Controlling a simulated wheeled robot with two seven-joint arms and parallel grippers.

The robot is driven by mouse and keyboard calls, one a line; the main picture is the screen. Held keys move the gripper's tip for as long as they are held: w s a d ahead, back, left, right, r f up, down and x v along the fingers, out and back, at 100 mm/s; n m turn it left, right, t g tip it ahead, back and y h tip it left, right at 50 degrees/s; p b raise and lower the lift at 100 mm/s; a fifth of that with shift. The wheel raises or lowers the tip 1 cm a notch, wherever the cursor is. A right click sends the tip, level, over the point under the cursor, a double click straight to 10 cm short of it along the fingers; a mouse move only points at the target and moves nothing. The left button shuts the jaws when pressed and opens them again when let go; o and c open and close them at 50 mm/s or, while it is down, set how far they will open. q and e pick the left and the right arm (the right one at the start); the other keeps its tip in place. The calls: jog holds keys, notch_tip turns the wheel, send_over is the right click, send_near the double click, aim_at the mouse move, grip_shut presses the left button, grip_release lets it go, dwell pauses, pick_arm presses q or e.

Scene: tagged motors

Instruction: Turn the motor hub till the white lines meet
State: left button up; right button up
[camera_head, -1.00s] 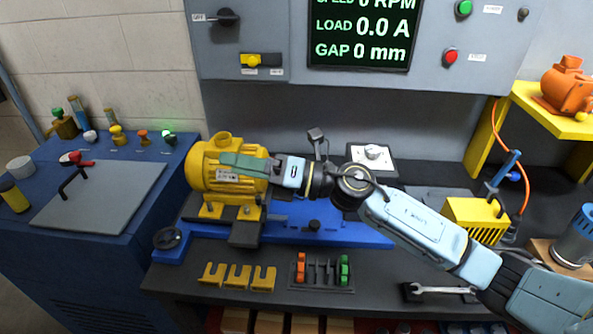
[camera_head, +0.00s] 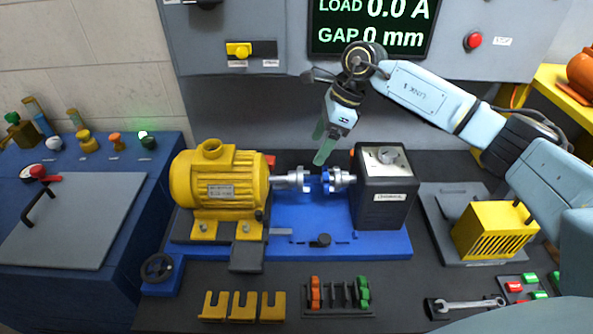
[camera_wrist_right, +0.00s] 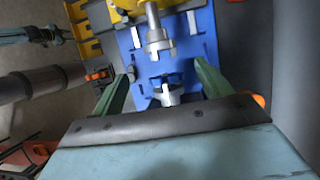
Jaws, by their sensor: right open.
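The yellow motor (camera_head: 220,190) stands on the left of the blue base (camera_head: 310,228). Its silver motor hub (camera_head: 297,180) points right towards a blue insert and the silver hub (camera_head: 343,179) of the dark load box (camera_head: 384,200). My right gripper (camera_head: 322,146) hangs just above and behind this coupling, its green fingers pointing down, open and empty. In the right wrist view, the fingers (camera_wrist_right: 161,72) spread on either side of the blue insert (camera_wrist_right: 166,79), with the motor hub (camera_wrist_right: 158,42) farther up, apart from it. I cannot make out the white lines. My left gripper does not show in the head view.
Yellow forked shims (camera_head: 244,306) and a rack of red and green pieces (camera_head: 337,296) lie in front of the base. A wrench (camera_head: 466,305) and a yellow guard (camera_head: 494,231) are at the right. The grey panel (camera_head: 280,100) rises behind. The display reads GAP 0 mm.

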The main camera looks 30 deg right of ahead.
aim_at(301, 178)
jog(key=p+x, duration=0.1)
jog(key=x, duration=1)
jog(key=shift+s, duration=0.1)
jog(key=shift+a+f, duration=0.15)
jog(key=shift+f, duration=0.1)
jog(key=shift+c, duration=0.3)
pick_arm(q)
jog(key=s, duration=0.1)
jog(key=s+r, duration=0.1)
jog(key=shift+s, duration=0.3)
pick_arm(e)
jog(key=c, duration=0.9)
